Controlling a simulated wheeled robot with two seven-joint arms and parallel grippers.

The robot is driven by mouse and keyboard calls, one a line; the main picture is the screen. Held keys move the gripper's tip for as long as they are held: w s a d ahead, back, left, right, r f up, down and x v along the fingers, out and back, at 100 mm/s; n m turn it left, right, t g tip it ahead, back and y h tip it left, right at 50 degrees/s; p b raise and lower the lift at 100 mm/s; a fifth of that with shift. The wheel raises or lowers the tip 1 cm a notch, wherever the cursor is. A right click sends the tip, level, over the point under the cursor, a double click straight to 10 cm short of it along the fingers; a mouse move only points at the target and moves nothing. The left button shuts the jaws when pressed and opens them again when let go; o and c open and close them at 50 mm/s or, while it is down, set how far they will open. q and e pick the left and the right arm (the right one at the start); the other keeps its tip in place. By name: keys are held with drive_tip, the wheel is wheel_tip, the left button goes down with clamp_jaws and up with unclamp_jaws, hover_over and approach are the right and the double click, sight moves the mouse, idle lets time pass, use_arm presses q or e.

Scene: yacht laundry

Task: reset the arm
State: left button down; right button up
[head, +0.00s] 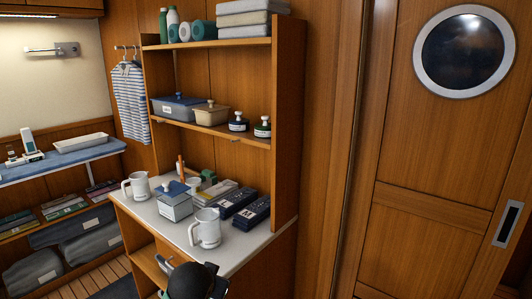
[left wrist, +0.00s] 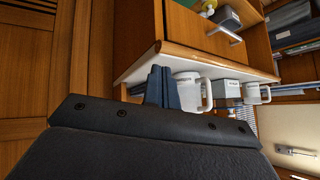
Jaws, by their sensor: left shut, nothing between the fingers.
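My left gripper (left wrist: 161,72) shows in the left wrist view. Its dark fingers are together with nothing between them. In that view they overlap the edge of the white countertop (left wrist: 140,72), and a white jug (left wrist: 189,92) appears just beside and behind them. I cannot tell the exact gap, but no contact is visible. In the head view a dark rounded part, probably of my own arm, shows at the bottom edge in front of the cabinet; the fingertips cannot be made out there. My right gripper is in neither view.
On the counter (head: 245,246) stand a near jug (head: 207,230), a far jug (head: 138,187), a grey-blue box (head: 175,206) and dark boxes (head: 238,203). A drawer (head: 152,263) is below. Shelves (head: 215,128) rise above the counter. A door (head: 430,150) is at right.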

use_arm(q)
drive_tip(key=s+f+g, duration=0.2)
drive_tip(key=s+f, duration=0.6)
drive_tip(key=s, duration=0.3)
drive_tip(key=s+a+f+n+g, duration=0.1)
drive_tip(key=s+f+g, duration=0.2)
drive_tip(key=s+f, duration=0.5)
drive_tip(key=s+f+n+g, duration=0.1)
drive_tip(key=s+f, duration=0.7)
drive_tip(key=s, duration=0.8)
drive_tip(key=shift+a+f+g+h, duration=0.35)
drive_tip(key=shift+g+h, duration=0.05)
drive_tip(key=shift+g, duration=0.3)
